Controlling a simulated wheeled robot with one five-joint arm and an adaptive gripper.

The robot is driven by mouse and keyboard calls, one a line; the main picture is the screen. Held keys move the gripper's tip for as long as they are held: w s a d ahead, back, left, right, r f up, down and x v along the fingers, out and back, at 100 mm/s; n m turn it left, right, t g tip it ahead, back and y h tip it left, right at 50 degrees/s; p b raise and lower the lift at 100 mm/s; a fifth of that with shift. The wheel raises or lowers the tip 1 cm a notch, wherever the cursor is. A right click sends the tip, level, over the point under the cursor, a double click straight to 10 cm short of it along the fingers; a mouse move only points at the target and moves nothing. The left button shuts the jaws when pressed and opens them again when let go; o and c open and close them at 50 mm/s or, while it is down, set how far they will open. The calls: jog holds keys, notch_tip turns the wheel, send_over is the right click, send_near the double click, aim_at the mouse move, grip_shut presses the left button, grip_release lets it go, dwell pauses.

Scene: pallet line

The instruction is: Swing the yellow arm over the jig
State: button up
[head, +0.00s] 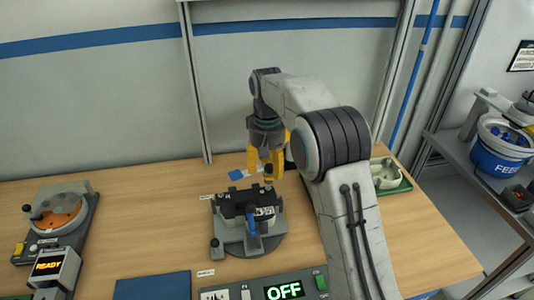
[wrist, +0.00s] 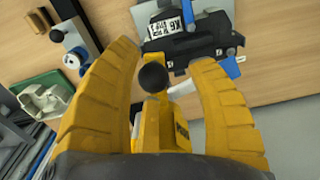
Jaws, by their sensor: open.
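The jig (head: 235,240) stands on the wooden table, holding a dark block (head: 238,203) with a white label. A blue lever (head: 251,222) stands at its front. In the wrist view the labelled block (wrist: 187,45) is at the top. The yellow arm (wrist: 160,128), with a black ball knob (wrist: 153,78), shows between my fingers. My gripper (head: 266,170) has yellow fingers and hangs behind the jig, pointing down. In the wrist view my gripper (wrist: 165,75) is open, one finger on each side of the knob, with gaps visible. The yellow arm's base is hidden.
A green tray (head: 401,188) with a pale part is on the right. A panel reading OFF (head: 285,291) and a blue mat (head: 152,287) lie at the front. A device reading READY (head: 48,266) is on the left. A blue bucket (head: 497,158) stands on a shelf.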

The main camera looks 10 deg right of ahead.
notch_tip(320, 180, up, 12)
jog(key=shift+f, duration=0.25)
dwell(0.4)
jog(key=shift+r, duration=0.1)
dwell(0.6)
